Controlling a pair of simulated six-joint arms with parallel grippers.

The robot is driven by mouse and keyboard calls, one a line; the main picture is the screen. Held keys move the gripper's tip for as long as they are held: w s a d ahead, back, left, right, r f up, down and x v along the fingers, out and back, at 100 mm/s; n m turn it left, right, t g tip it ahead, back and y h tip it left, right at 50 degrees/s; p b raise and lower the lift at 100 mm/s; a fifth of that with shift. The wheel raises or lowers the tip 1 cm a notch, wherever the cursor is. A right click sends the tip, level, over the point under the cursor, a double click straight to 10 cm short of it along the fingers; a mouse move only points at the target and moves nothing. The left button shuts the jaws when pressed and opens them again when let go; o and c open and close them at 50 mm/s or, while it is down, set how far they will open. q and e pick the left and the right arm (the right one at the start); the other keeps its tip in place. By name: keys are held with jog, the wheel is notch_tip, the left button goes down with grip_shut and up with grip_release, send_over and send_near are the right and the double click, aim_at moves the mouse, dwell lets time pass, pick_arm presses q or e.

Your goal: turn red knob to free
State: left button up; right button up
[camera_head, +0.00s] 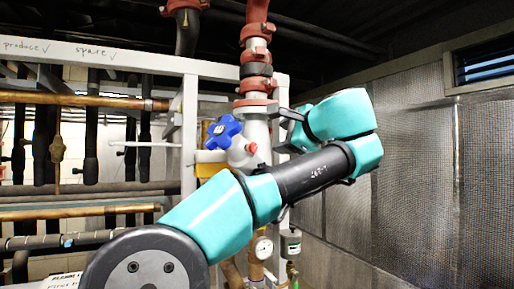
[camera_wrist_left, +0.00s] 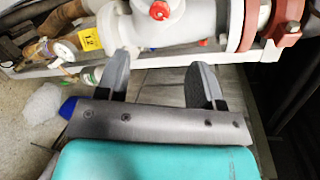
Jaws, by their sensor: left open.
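The red knob (camera_head: 251,148) is a small round cap on the side of a light grey valve body (camera_head: 257,131). It also shows at the top of the left wrist view (camera_wrist_left: 159,11). My left gripper (camera_head: 281,129) is to the right of the knob in the head view, its dark fingers pointing toward the valve body. In the left wrist view the two fingers (camera_wrist_left: 163,68) stand wide apart with nothing between them, and the knob lies beyond their tips, apart from them. Any marking for the free position is too small to see. My right gripper is not in view.
A blue star-shaped handwheel (camera_head: 222,132) sits just left of the knob. Red flanged pipe (camera_head: 257,55) rises above the valve. A grey frame post (camera_head: 189,135) and copper pipes (camera_head: 80,100) stand left. A gauge (camera_head: 263,247) hangs below. A mesh-covered wall (camera_head: 420,170) is at right.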

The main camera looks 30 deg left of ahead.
aim_at(254, 147)
pick_arm(q)
jog(key=x, duration=1.2)
jog(key=shift+w+a, duration=0.15)
jog(key=shift+a, duration=0.15)
jog(key=shift+c, duration=0.2)
jog(key=shift+f, duration=0.1)
jog(key=c, duration=0.9)
